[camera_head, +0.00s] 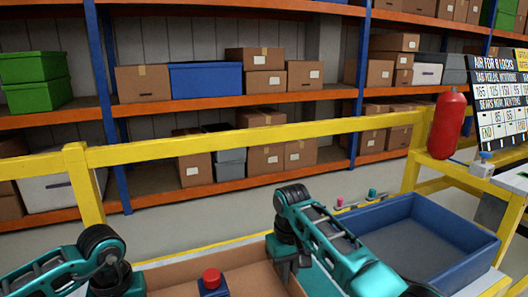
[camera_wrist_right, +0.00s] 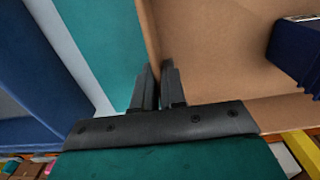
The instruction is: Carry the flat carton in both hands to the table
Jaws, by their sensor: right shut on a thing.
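The flat carton (camera_head: 250,282) is an open, shallow brown box at the bottom centre of the head view, cut off by the frame. A blue block with a red button (camera_head: 212,281) is inside it. My right gripper (camera_head: 286,270) points down at the carton's right wall. In the right wrist view the fingers (camera_wrist_right: 157,78) are closed on that wall, with the carton floor (camera_wrist_right: 205,45) to the right. My left arm comes in at the lower left, near the carton's left side; the fingertips of my left gripper (camera_head: 122,285) are hidden below the frame edge.
A blue tray (camera_head: 470,236) stands right of the carton. A yellow rail (camera_head: 270,136) crosses behind, before shelves of boxes (camera_head: 205,78). A red cylinder (camera_head: 447,125) and a sign board (camera_head: 497,95) are at right. Grey floor (camera_head: 170,228) shows beyond the rail.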

